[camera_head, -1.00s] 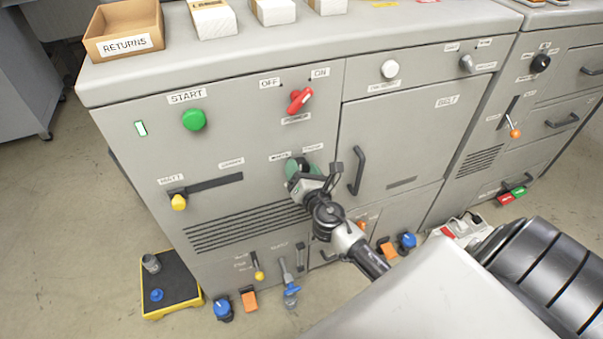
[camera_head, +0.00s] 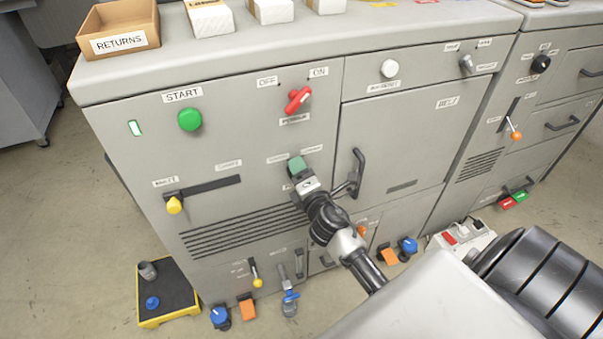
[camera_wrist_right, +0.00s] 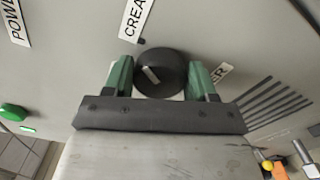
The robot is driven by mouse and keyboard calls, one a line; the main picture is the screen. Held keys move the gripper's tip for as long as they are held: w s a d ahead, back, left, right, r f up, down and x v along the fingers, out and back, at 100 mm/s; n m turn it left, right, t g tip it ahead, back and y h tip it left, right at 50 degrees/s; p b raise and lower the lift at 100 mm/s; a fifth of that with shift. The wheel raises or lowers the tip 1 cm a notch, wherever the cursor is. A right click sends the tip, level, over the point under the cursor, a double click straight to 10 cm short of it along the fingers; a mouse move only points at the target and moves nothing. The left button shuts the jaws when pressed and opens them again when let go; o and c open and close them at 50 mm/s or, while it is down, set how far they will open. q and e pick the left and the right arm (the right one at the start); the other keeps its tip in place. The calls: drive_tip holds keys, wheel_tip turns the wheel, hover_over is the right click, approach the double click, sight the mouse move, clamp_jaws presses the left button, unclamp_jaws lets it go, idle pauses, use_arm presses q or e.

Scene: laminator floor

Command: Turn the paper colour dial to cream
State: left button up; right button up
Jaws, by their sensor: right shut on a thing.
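The paper colour dial (camera_wrist_right: 160,73) is a round black knob with a short pale mark on its face. In the right wrist view it sits between the two green fingers of my right gripper (camera_wrist_right: 161,78), which is shut on it. The pale mark slants toward the upper left. A label starting "CREA" (camera_wrist_right: 135,18) is above the dial, partly cut off, and a label ending "ER" (camera_wrist_right: 221,72) is to its right, partly hidden. In the head view my right gripper (camera_head: 298,168) is at the panel and hides the dial. My left gripper is not in view.
The red power switch (camera_head: 297,99) is above my right gripper, and the green start button (camera_head: 190,119) is to the upper left. A black door handle (camera_head: 356,172) stands out close to the right of the gripper. A yellow-knobbed slider (camera_head: 175,205) is to the left.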

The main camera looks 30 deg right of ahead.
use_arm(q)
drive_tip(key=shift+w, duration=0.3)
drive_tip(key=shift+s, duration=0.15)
use_arm(e)
drive_tip(key=o, duration=0.9)
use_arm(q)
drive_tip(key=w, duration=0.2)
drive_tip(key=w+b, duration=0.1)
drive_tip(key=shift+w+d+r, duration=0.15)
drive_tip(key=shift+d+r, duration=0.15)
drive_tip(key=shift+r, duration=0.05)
use_arm(e)
drive_tip(key=v, duration=1.1)
drive_tip(key=shift+w, duration=0.1)
